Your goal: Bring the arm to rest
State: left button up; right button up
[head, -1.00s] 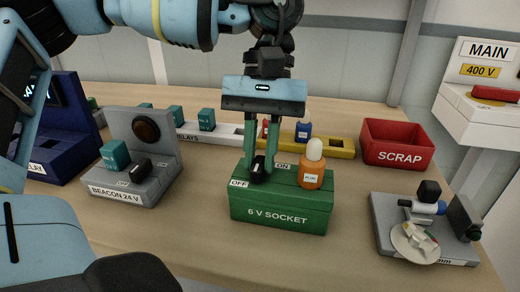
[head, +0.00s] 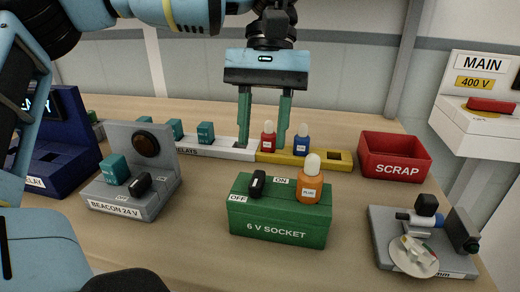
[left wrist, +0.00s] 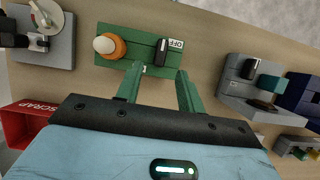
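My left gripper (head: 263,140) hangs in the head view behind and above the green 6 V socket box (head: 278,230). Its two green fingers are apart with nothing held between them. A black switch (head: 258,183) on the box top stands free of the fingers, near the OFF and ON labels. An orange-based part with a pale bulb (head: 309,187) sits upright on the box's right side. In the left wrist view the fingertips (left wrist: 160,70) point toward the box (left wrist: 125,43) and its switch (left wrist: 161,52), clear of it. My right gripper is not in view.
Behind the box stand a white relay rack (head: 225,147) and a yellow rack (head: 335,158) with red and blue bulbs. The grey beacon unit (head: 150,195) is left. The red scrap bin (head: 395,157) and a grey fixture (head: 385,240) are right, below the MAIN panel (head: 478,115).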

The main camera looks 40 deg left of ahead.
pick_arm(q)
jog(key=shift+v, duration=0.95)
jog(key=shift+r, duration=0.1)
